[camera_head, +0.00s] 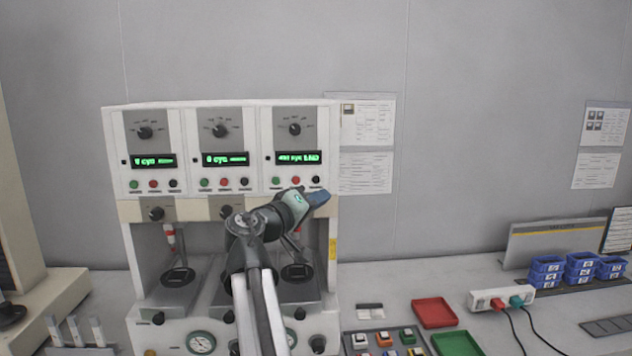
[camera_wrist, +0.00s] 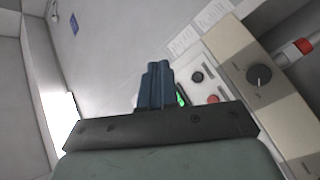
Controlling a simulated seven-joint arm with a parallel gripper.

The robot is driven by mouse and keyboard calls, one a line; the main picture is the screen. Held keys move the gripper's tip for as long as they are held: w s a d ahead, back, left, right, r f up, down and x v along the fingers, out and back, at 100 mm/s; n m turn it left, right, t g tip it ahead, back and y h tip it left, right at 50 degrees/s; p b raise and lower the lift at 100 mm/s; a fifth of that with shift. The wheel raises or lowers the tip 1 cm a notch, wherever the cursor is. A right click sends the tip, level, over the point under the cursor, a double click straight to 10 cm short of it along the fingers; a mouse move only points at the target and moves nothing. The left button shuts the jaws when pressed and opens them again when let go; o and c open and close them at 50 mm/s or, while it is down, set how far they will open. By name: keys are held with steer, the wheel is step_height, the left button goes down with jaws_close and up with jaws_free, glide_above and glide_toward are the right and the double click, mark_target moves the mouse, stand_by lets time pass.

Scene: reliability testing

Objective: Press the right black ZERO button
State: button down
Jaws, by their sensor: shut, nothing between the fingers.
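The test machine (camera_head: 190,196) has three panels, each with a dial, a green-lit display and a row of green, red and black buttons. The right panel's black button (camera_head: 315,180) is at the right end of its row. My gripper (camera_head: 322,195) is shut and empty, just below and right of that button in the head view. In the wrist view my gripper (camera_wrist: 158,66) points up, with a black button (camera_wrist: 197,76) to the right of its fingertips and apart from them in the picture. A red button (camera_wrist: 212,99) is below it. Contact with the panel cannot be told.
A lower dial (camera_wrist: 258,76) sits on the beige band at the right of the wrist view. Papers (camera_head: 367,123) hang on the wall beside the machine. Red (camera_head: 434,312) and green (camera_head: 457,344) trays and a power strip (camera_head: 502,297) lie on the bench to the right.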

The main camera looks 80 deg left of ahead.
mark_target(316, 180)
steer(key=shift+s+a+r+m, duration=0.1)
steer(key=shift+m, duration=0.2)
steer(key=shift+a, duration=0.15)
steer(key=shift+a, duration=4.25)
steer(key=shift+a, duration=0.15)
steer(key=shift+a, duration=0.3)
steer(key=shift+a, duration=0.35)
steer(key=shift+d, duration=0.8)
